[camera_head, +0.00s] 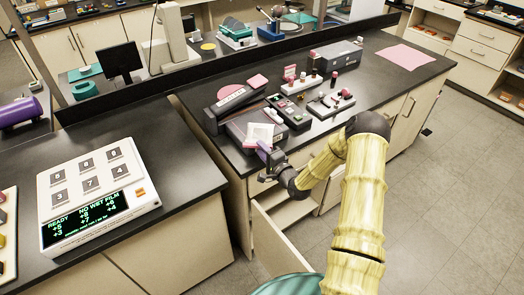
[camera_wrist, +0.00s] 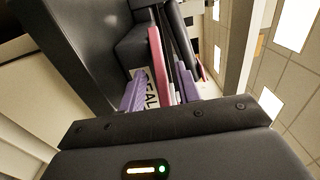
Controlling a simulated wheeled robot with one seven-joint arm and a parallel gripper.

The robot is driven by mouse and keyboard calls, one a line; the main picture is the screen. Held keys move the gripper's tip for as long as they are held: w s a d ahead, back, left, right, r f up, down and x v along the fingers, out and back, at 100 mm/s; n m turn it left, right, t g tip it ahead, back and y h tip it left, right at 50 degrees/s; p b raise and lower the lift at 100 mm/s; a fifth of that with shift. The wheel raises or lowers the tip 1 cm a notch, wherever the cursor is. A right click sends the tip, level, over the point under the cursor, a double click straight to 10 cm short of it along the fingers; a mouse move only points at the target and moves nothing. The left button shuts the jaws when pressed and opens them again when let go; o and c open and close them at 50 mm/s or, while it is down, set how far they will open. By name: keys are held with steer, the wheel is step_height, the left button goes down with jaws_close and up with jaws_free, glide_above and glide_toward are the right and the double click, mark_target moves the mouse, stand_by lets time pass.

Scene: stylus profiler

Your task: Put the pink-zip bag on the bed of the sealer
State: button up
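The sealer (camera_head: 232,128) is a dark grey machine at the counter's front edge, with a raised black arm bearing a white label (camera_head: 233,97). A small whitish bag (camera_head: 262,132) lies on or just above the front of its bed; contact and a pink zip cannot be made out at this size. My gripper (camera_head: 266,152) is at the bag's near edge, its purple fingers pointing at the sealer. In the wrist view the purple fingers (camera_wrist: 160,90) stand apart, with part of the sealer's label and a pink strip (camera_wrist: 157,55) showing between and beyond them.
Right of the sealer are a dark box with buttons (camera_head: 288,112), small bottles (camera_head: 313,78) and a long grey case (camera_head: 336,56). A pink sheet (camera_head: 405,57) lies far right. A white display unit (camera_head: 95,190) stands left. A drawer or door below the sealer is open.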

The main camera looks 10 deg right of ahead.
steer(key=shift+r, duration=0.15)
steer(key=shift+s+d, duration=0.1)
steer(key=shift+s, duration=0.15)
steer(key=b+v, duration=0.3)
steer(key=v, duration=0.8)
steer(key=shift+s, duration=0.2)
